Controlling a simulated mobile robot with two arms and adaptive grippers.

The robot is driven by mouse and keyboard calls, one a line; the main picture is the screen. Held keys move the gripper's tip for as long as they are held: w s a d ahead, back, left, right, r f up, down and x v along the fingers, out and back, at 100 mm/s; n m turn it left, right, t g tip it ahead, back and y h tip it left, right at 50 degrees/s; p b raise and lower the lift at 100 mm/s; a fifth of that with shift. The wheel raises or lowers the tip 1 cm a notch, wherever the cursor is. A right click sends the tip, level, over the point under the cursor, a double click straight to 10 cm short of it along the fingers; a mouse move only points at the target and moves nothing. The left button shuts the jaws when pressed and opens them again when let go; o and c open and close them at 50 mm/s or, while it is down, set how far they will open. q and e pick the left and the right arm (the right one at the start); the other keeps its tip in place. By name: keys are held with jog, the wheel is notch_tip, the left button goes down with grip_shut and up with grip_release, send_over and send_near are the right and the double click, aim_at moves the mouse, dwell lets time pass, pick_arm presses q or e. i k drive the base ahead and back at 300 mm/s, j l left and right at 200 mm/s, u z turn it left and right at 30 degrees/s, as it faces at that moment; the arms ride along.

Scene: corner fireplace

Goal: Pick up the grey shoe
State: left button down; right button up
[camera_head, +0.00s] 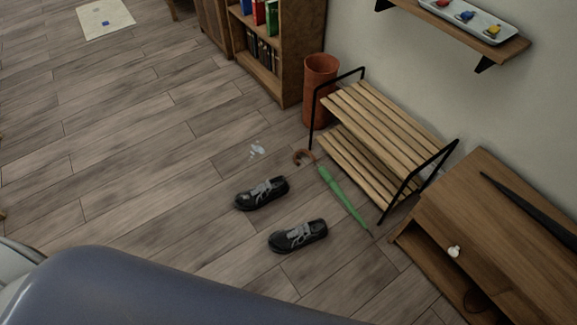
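Two dark shoes lie on the wooden floor in the head view. Both look black to dark grey with lighter grey on top. One grey shoe (262,194) is a little farther away and to the left. The other grey shoe (298,236) is nearer and to the right. They lie apart, roughly side by side, and nothing covers them. Neither of my grippers shows in this view. A large smooth blue-grey part fills the bottom left, well short of the shoes.
A green umbrella (341,197) lies right of the shoes, before a slatted rack (378,124). A wooden cabinet (500,225) stands at right, a terracotta bin (320,80) and bookshelf (300,40) behind. A whitish patch (257,149) marks the floor.

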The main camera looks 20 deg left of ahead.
aim_at(252, 200)
jog(key=u, duration=0.75)
jog(key=z, duration=0.3)
jog(key=i+j+z, duration=0.15)
jog(key=z, duration=0.25)
jog(key=i+j+z, duration=0.15)
jog(key=j+z, duration=0.25)
jog(key=i+j+z, duration=0.1)
jog(key=j+z, duration=0.5)
jog(key=z, duration=0.2)
jog(key=i, duration=0.05)
